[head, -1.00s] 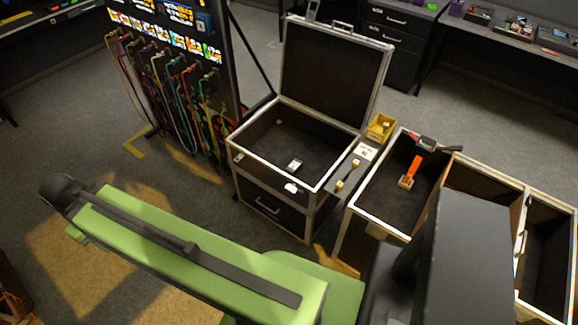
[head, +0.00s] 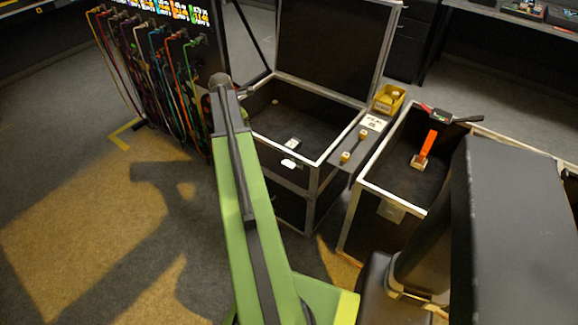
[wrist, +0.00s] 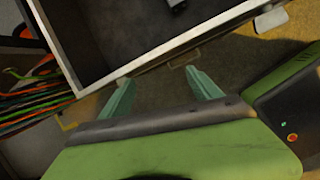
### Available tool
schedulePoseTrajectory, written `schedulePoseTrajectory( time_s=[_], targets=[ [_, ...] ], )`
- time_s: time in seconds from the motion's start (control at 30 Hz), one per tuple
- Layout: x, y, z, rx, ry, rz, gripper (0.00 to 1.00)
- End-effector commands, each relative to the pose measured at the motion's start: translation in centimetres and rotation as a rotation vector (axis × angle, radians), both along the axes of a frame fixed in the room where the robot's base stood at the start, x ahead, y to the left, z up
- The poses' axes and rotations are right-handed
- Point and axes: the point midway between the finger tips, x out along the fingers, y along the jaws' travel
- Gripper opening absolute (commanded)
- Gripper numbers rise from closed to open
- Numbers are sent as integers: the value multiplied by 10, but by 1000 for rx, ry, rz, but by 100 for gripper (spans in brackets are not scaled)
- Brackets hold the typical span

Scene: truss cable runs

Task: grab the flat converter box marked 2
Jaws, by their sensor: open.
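A small dark box with a pale top (head: 292,144) lies on the floor of the open case (head: 322,157), near its front wall. It may be the converter box, but no 2 can be read on it. In the wrist view a small dark box with a light patch (wrist: 175,4) is cut by the top edge, inside the case. My gripper (wrist: 160,88) is open and empty, its two green fingers apart. It is outside the case's pale rim in the wrist view. In the head view my green arm reaches up toward the case's left side and hides part of it.
A cable rack (head: 165,60) with hanging cables stands to the left. On the right are a yellow bin (head: 389,98), a narrow shelf with small pieces (head: 357,147), and an open bin (head: 391,162) holding an orange-handled tool (head: 424,149). Open floor lies at the left front.

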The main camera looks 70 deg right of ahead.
Motion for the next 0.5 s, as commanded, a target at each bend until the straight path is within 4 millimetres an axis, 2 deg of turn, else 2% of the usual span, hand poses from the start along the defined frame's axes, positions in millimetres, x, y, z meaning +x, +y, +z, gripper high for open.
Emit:
schedulePoseTrajectory(
  time_s=[0.03,0.1,0.2,0.3,0.4,0.5],
  targets=[
    [-33,-41,-31,-15,39,44,73],
    [-73,-77,-42,-30,91,119,73],
    [-110,-105,-48,-41,143,188,73],
    [-124,-115,-47,-43,164,218,73],
    [-125,-115,-46,-43,166,224,73],
    [-126,-117,-54,-43,166,223,73]
  ],
)
